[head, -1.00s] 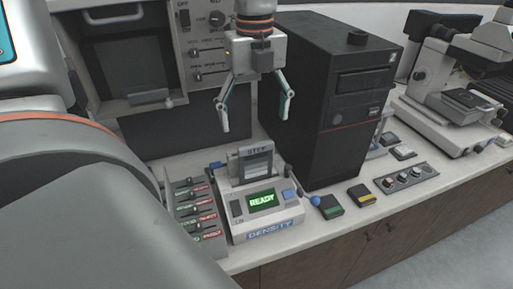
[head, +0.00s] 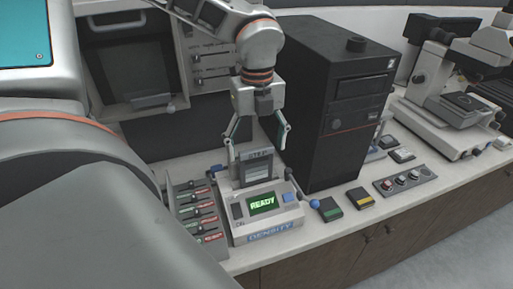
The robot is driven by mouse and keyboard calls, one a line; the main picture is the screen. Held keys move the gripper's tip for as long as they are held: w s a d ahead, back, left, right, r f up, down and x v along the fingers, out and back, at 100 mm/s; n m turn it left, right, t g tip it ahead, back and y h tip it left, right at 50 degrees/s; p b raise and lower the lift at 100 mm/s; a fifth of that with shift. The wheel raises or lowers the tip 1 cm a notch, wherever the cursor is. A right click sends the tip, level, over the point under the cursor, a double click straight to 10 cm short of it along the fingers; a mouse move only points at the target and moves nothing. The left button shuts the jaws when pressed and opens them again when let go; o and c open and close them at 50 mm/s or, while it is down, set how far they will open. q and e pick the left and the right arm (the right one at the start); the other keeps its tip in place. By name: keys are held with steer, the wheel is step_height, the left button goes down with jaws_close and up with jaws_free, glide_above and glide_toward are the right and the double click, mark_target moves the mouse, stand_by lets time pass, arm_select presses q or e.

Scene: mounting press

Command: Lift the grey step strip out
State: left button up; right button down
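The grey step strip (head: 257,174) stands upright in the back of the density unit (head: 238,215), its dark top edge marked STEP. The unit's green screen reads READY. My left gripper (head: 257,153) is open, pointing down just above and around the top of the strip. One finger is to the left of the strip and one to the right, and both look apart from it. How deep the strip sits in its slot is hidden. My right gripper is not in view.
A black computer tower (head: 335,110) stands close to the right of the gripper. A slider panel (head: 197,215) is left of the unit. A blue-knobbed lever (head: 314,204) and small green (head: 331,210) and yellow (head: 359,197) boxes lie to the right. A microscope (head: 455,90) stands farther right.

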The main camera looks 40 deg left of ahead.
arm_select(q)
steer(key=c, duration=0.9)
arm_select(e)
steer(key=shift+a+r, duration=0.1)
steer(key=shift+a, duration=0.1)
arm_select(q)
steer(key=shift+o, duration=0.2)
steer(key=shift+r, duration=0.1)
